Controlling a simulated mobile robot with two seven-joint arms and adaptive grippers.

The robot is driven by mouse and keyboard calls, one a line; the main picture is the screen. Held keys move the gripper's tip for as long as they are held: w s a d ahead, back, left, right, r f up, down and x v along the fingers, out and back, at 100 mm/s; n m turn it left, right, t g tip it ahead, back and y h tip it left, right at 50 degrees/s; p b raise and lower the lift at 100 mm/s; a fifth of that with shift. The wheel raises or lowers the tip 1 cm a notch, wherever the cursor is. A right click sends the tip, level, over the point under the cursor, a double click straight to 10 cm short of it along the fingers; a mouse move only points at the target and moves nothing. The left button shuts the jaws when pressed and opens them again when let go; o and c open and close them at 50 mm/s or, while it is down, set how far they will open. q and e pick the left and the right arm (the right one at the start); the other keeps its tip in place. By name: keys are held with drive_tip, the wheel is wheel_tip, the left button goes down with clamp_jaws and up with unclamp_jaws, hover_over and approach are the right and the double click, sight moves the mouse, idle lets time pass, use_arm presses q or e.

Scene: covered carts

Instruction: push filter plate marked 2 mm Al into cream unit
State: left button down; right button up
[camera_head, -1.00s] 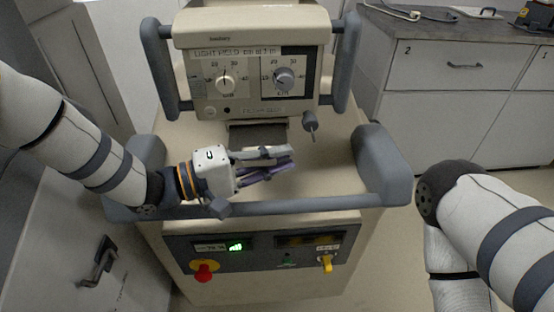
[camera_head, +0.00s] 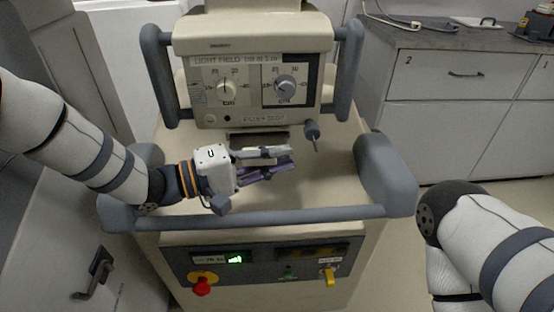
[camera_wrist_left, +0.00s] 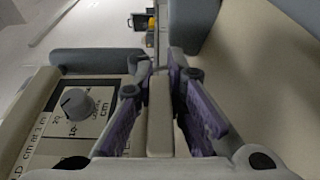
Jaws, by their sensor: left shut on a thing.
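The cream unit (camera_head: 255,30) is a boxy head with two dials, and its label strip sits above a dark slot. How deep the plate sits is unclear. My right gripper is out of view.
A grey handrail (camera_head: 260,216) runs along the cart's front, below my left gripper. A grey knob with a pin (camera_head: 312,132) hangs right of the slot. Grey side handles (camera_head: 345,68) flank the unit. A white cabinet (camera_head: 450,110) stands at right.

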sight(275, 144)
use_arm(q)
drive_tip(key=shift+w+b, duration=0.85)
drive_tip(key=shift+w, duration=0.9)
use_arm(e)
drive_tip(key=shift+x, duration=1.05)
use_arm(q)
drive_tip(key=c, duration=1.6)
unclamp_jaws()
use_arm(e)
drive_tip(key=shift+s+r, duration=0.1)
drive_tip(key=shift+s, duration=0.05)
use_arm(q)
drive_tip(key=shift+o, duration=0.2)
